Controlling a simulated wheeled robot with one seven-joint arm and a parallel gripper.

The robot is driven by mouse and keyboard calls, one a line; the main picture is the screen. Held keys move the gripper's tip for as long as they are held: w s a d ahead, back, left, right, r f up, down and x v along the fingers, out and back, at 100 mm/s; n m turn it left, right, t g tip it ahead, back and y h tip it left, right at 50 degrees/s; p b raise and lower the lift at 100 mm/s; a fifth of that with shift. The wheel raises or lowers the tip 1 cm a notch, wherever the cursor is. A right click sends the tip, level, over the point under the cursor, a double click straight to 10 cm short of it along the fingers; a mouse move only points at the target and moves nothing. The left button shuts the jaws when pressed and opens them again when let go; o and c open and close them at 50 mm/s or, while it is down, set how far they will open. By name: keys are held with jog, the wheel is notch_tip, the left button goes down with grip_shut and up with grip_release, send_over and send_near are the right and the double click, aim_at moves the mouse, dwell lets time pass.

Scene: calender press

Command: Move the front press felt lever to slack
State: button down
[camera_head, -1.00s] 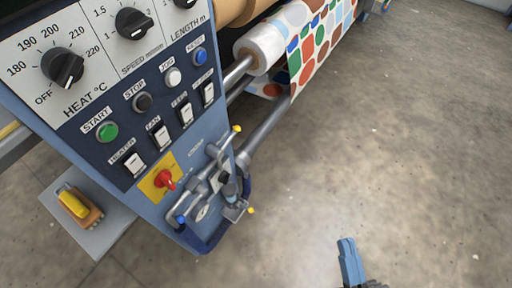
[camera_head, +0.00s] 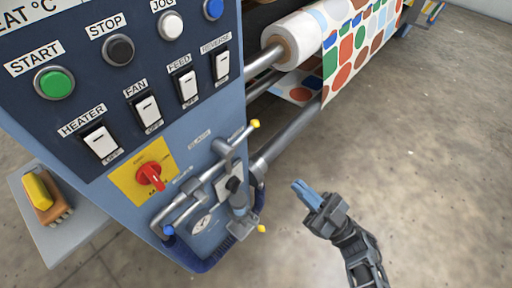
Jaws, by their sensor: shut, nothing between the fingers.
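On the lower blue side of the press, below the switches, a cluster of grey levers and pipes stands out. A grey lever with a yellow tip (camera_head: 254,124) points up and right beside a small label that seems to read SLACK (camera_head: 199,136). A second yellow tip (camera_head: 262,228) shows at the lower right of the cluster, and a blue tip (camera_head: 168,231) at the lower left. I cannot tell for sure which is the front press felt lever. My gripper (camera_head: 298,187) is shut and empty, its blue fingers in free space right of the levers, touching nothing.
A red rotary switch on a yellow plate (camera_head: 128,189) sits left of the levers. A roll with patterned cloth (camera_head: 362,50) is behind. A yellow-handled tool (camera_head: 40,193) lies on a side shelf. Open concrete floor (camera_head: 450,170) is at right.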

aim_at(249, 132)
jog(key=shift+w+a, duration=0.1)
jog(key=shift+w, duration=0.05)
jog(key=b+x, duration=0.1)
jog(key=x, duration=1.2)
jog(key=shift+a+r, duration=0.3)
jog(key=shift+w+r+n+g+y, duration=0.1)
jog(key=shift+r+n+g+y, duration=0.1)
jog(key=shift+n+g, duration=0.3)
jog(key=shift+w+r+n+g+y, duration=0.1)
jog(key=shift+r+n+g+y, duration=0.15)
jog(key=shift+n, duration=0.35)
jog(key=r+n+g+p, duration=0.2)
jog(key=n+g, duration=0.1)
jog(key=n, duration=0.2)
jog(key=s+a+r+n+g+h+p, duration=0.1)
jog(key=r+n+g+p, duration=0.1)
jog(key=n, duration=0.4)
jog(key=s+r+n+g+h+p, duration=0.1)
jog(key=r+n+g+p, duration=0.1)
jog(key=n+g+p, duration=0.2)
jog(key=shift+s+a+n+g+h, duration=0.15)
jog(key=shift+a+n+g+h, duration=0.2)
jog(key=shift+n, duration=0.65)
jog(key=shift+f, duration=0.35)
jog(key=shift+d, duration=0.15)
